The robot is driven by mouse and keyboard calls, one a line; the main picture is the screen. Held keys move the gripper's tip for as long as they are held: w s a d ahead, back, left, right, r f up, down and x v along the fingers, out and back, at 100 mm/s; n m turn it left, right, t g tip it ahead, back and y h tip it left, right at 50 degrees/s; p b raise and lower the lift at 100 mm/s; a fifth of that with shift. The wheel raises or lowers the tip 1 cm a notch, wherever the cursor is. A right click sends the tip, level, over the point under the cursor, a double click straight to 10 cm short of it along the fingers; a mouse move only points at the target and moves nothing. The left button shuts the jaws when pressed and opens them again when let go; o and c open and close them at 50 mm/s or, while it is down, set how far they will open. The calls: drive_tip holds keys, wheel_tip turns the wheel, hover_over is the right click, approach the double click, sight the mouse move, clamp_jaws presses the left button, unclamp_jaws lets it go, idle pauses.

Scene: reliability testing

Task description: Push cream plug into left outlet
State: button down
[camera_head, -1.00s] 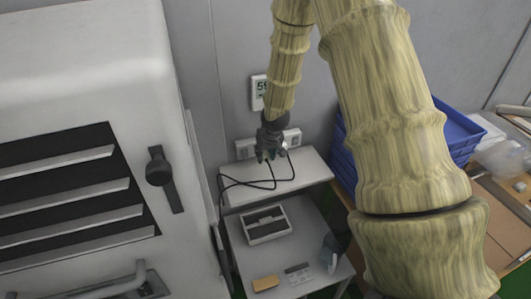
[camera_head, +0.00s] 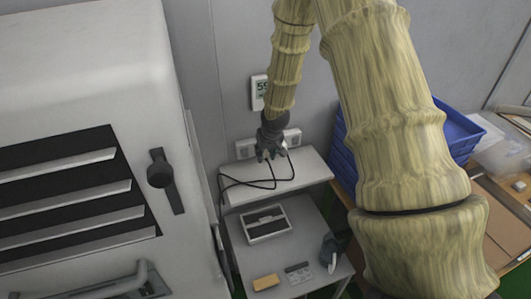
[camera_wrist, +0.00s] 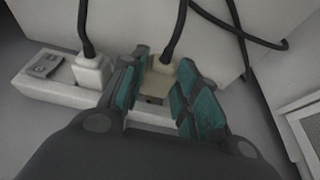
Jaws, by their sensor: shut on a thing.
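The cream plug (camera_wrist: 158,79) is between the teal fingertips of my gripper (camera_wrist: 165,92) in the wrist view, with a black cable rising from it. My gripper (camera_head: 269,154) is shut on it, close to the wall in the head view. A white outlet strip (camera_wrist: 60,92) runs behind the fingers. A second, whiter plug (camera_wrist: 91,71) with its own cable sits at the strip, left of the cream plug. The strip's ends show on either side of my gripper in the head view, left (camera_head: 245,149) and right (camera_head: 292,137). The cream plug's prongs and the contact with the strip are hidden.
Black cables (camera_head: 248,183) lie across the white shelf (camera_head: 308,173) below my gripper. A grey device (camera_head: 266,236) and small items stand on the lower table. A large white cabinet (camera_head: 85,60) is at left; blue crates (camera_head: 455,135) are at right.

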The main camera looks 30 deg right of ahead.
drive_tip(key=shift+w+d+p, duration=0.25)
drive_tip(key=shift+w+p, duration=0.15)
drive_tip(key=shift+w, duration=0.55)
idle(1.9)
drive_tip(key=shift+w+d+r, duration=0.1)
drive_tip(key=shift+w+r, duration=0.2)
drive_tip(key=shift+w, duration=0.15)
idle(1.4)
drive_tip(key=c, duration=1)
unclamp_jaws()
drive_tip(key=shift+o, duration=0.2)
drive_tip(key=v, duration=1.1)
drive_tip(key=shift+s+r, duration=0.2)
drive_tip(key=shift+s, duration=0.25)
